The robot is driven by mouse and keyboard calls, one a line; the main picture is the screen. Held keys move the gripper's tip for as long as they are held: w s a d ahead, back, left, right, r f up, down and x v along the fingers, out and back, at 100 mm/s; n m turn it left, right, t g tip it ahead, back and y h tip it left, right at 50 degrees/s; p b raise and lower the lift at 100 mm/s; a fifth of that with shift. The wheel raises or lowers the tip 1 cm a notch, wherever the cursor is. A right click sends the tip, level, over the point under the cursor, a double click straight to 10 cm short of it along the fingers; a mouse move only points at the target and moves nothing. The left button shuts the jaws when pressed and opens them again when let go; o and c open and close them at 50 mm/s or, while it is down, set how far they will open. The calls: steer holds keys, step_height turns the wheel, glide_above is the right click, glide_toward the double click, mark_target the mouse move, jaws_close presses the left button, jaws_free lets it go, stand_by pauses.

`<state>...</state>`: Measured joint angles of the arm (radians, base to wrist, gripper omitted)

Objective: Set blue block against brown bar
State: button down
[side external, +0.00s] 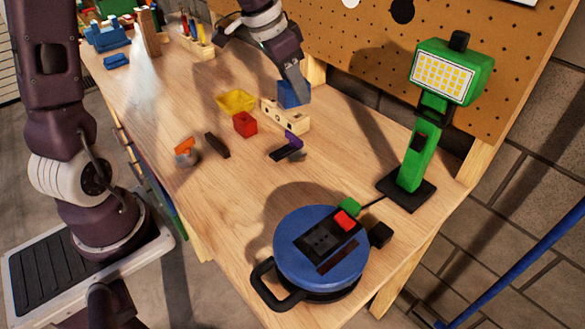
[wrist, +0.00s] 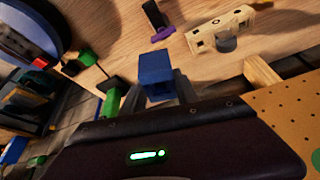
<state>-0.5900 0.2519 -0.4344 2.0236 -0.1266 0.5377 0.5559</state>
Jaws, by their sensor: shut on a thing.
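The blue block (side external: 290,95) is between the fingers of my gripper (side external: 299,92), which is shut on it. It is just behind the pale wooden piece with holes in the side view; I cannot tell its height above the bench. In the wrist view the blue block (wrist: 155,72) shows at the fingertips of my gripper (wrist: 157,92). The dark brown bar (side external: 217,145) lies on the bench to the left and nearer the camera, apart from the block. It is not seen in the wrist view.
An orange-topped item (side external: 186,152) is left of the bar. A blue cable reel (side external: 320,248) and green lamp (side external: 418,150) stand right.

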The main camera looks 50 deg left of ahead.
step_height(320, 180, down, 7)
steer(key=s+n+y, duration=0.1)
steer(key=s+n, duration=0.1)
steer(key=n, duration=0.1)
step_height(320, 180, up, 6)
steer(key=shift+w+d+r, duration=0.1)
steer(key=shift+d, duration=0.05)
steer(key=w+a+n+y, duration=0.1)
steer(key=w+a+n, duration=0.25)
steer(key=a, duration=0.95)
steer(key=n+g+y, duration=0.1)
steer(key=n+y, duration=0.1)
steer(key=n, duration=0.4)
glide_above(207, 95)
steer(key=s, duration=0.1)
steer(key=f, duration=1)
steer(key=d+f, duration=0.1)
steer(key=f, duration=0.4)
steer(key=shift+f, duration=0.1)
steer(key=c, duration=0.9)
jaws_free()
